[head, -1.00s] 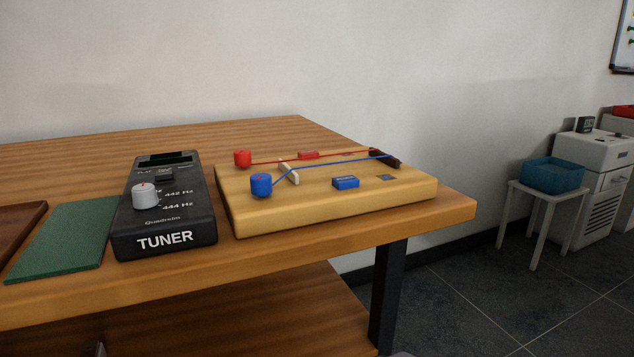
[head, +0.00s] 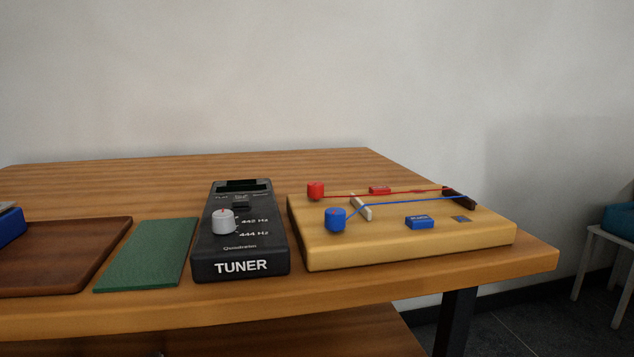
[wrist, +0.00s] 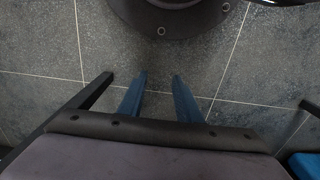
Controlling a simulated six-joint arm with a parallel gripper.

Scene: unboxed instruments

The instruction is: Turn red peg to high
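The red peg (head: 316,190) stands upright at the back left of a yellow wooden board (head: 400,248) in the head view. A red string runs from it to a dark bridge (head: 460,198) at the right. A blue peg (head: 335,218) with a blue string stands in front of it. A black tuner (head: 241,253) with a grey knob (head: 223,222) lies left of the board. My gripper (wrist: 160,78) shows only in the wrist view, its two blue fingers apart with nothing between them, above the floor and away from the board.
A green mat (head: 148,256) and a brown tray (head: 97,262) lie left of the tuner. A blue block (head: 419,222) and a red block (head: 380,189) sit on the board. A white stool (head: 601,244) stands at the right. The table behind the instruments is clear.

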